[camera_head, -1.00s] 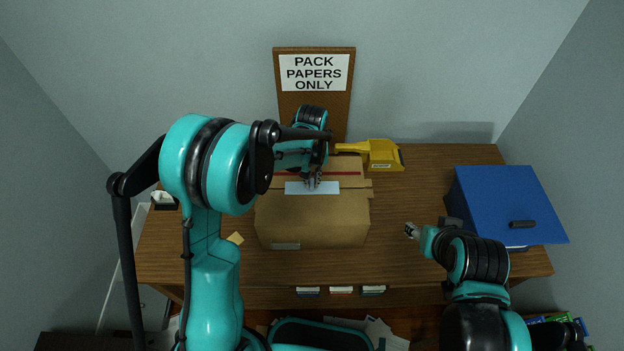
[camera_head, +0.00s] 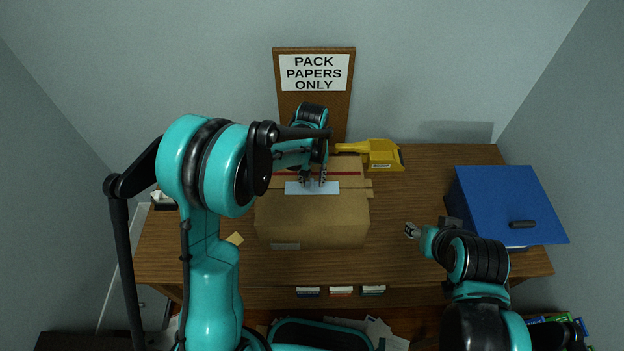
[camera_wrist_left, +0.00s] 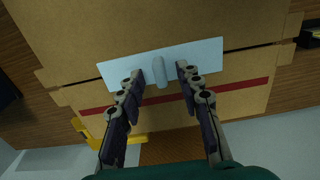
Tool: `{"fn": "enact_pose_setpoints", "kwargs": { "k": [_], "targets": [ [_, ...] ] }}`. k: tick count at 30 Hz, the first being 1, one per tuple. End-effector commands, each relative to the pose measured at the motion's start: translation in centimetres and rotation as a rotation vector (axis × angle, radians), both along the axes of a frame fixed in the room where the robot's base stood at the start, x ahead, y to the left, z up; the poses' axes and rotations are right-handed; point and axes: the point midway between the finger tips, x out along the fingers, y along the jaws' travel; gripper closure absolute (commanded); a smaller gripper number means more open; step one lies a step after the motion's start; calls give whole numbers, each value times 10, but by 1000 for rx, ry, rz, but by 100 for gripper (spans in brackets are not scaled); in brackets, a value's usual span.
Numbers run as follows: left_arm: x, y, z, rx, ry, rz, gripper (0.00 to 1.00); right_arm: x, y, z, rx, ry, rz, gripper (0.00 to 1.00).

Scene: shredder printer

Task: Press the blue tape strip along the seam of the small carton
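The small carton (camera_head: 312,225) is a closed brown box on the desk; its top fills much of the left wrist view (camera_wrist_left: 70,30). The pale blue tape strip (camera_head: 327,188) lies on its top. In the left wrist view the strip (camera_wrist_left: 207,53) lies over the seam, whose dark line shows past both ends. A small pale rounded tab (camera_wrist_left: 160,73) stands on the strip. My left gripper (camera_head: 313,182) is open over the strip, its fingertips (camera_wrist_left: 160,72) on either side of the tab and apart from it. My right gripper (camera_head: 411,230) is right of the carton; its opening is unclear.
A yellow tape dispenser (camera_head: 383,155) stands behind the carton, and a blue box (camera_head: 505,200) at the right. A sign board (camera_head: 314,85) leans at the back wall. A small yellowish note (camera_head: 235,238) lies left of the carton. The wooden desk is clear around my right gripper.

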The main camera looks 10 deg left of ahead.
Motion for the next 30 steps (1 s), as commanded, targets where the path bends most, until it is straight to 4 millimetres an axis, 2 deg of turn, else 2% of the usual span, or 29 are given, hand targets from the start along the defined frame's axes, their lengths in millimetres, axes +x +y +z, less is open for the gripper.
{"fn": "enact_pose_setpoints", "kwargs": {
  "k": [12, 15, 21, 27, 30],
  "targets": [
    [-1, 0, 83, 0, 0, 0, 65, 0, 0, 0, 0, 0, 0, 51],
    [0, 0, 99, 0, 0, 0, 65, 0, 0, 0, 0, 0, 0, 51],
    [0, 0, 113, 0, 0, 0, 65, 0, 0, 0, 0, 0, 0, 51],
    [-1, 0, 114, 0, -1, 0, 65, 0, 0, 0, 0, 0, 0, 51],
    [-7, 4, 118, -2, -19, -5, 65, 0, 0, -3, 0, 0, 0, 51]
  ]
}}
